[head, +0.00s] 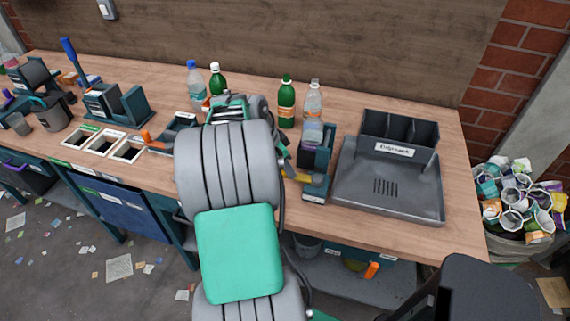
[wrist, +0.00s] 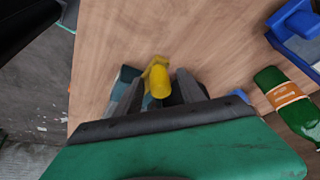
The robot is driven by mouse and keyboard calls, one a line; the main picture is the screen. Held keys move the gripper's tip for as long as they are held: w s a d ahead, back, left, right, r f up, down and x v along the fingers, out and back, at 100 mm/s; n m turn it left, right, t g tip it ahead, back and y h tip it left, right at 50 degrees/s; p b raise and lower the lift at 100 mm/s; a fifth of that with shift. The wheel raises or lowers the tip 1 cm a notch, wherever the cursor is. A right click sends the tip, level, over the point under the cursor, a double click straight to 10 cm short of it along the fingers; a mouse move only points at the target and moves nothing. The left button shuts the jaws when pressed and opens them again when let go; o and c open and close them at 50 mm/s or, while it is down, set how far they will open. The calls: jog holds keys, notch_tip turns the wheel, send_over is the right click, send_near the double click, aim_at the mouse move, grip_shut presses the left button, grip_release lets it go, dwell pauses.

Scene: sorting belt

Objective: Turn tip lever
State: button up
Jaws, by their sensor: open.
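A yellow lever (head: 296,175), likely the tip lever, sticks out to the left of a dark teal stand (head: 316,184) near the bench's front edge. A clear cup-like container (head: 312,132) sits in the top of this stand. In the wrist view the yellow lever (wrist: 157,78) shows between the two fingers of my gripper (wrist: 158,90). The jaws are open, with a finger on either side of it. I cannot tell whether a finger touches it. In the head view my arm hides the gripper.
A grey drip rack (head: 388,180) stands right of the stand. Bottles, including a green one (head: 286,103), stand behind it. Another device with an orange handle (head: 147,137) is to the left, beside sorting openings (head: 104,143). A bin of crushed cups (head: 515,205) is beyond the bench's right end.

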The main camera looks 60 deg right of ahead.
jog(key=shift+c, duration=0.5)
grip_shut()
dwell(0.8)
